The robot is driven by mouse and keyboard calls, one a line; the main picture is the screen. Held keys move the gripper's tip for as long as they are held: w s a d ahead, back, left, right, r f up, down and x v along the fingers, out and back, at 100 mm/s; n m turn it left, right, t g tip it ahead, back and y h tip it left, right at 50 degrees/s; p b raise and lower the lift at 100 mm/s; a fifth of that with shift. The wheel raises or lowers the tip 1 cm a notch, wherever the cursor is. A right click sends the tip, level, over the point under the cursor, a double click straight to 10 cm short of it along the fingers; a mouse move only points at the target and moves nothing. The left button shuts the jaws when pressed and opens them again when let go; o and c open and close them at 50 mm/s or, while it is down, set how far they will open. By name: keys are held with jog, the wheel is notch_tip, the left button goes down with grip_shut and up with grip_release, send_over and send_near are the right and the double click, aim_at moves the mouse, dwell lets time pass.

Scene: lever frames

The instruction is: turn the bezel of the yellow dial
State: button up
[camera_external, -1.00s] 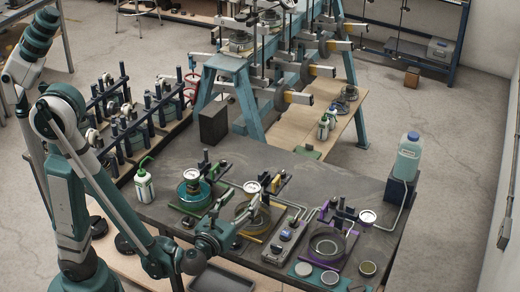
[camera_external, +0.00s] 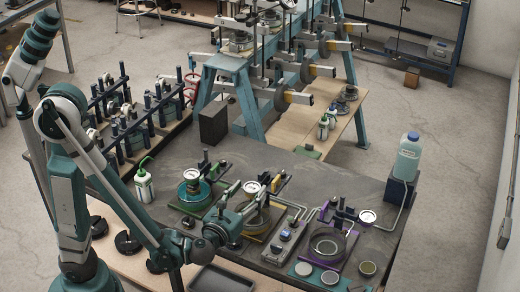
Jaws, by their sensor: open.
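The yellow dial station sits in the middle of the dark bench, with a yellow-edged base (camera_external: 252,237) and a yellow block (camera_external: 277,182) behind. Its round white-faced dial (camera_external: 251,187) stands above a brownish round dish, largely hidden by my gripper. My gripper (camera_external: 257,206) is open. It reaches in from the lower left, over the dish and just below and beside the dial in the picture. The fingertips are small here, and I cannot tell whether they touch the dial's bezel.
A green station (camera_external: 191,177) stands to the left and a purple one (camera_external: 326,246) to the right, each with a dial. A grey switch box (camera_external: 284,243) sits between yellow and purple. A black tray (camera_external: 222,280) lies in front. A bottle (camera_external: 409,157) stands at right.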

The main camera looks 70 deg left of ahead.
aim_at(256, 183)
jog(key=shift+x, duration=1.65)
jog(key=c, duration=0.9)
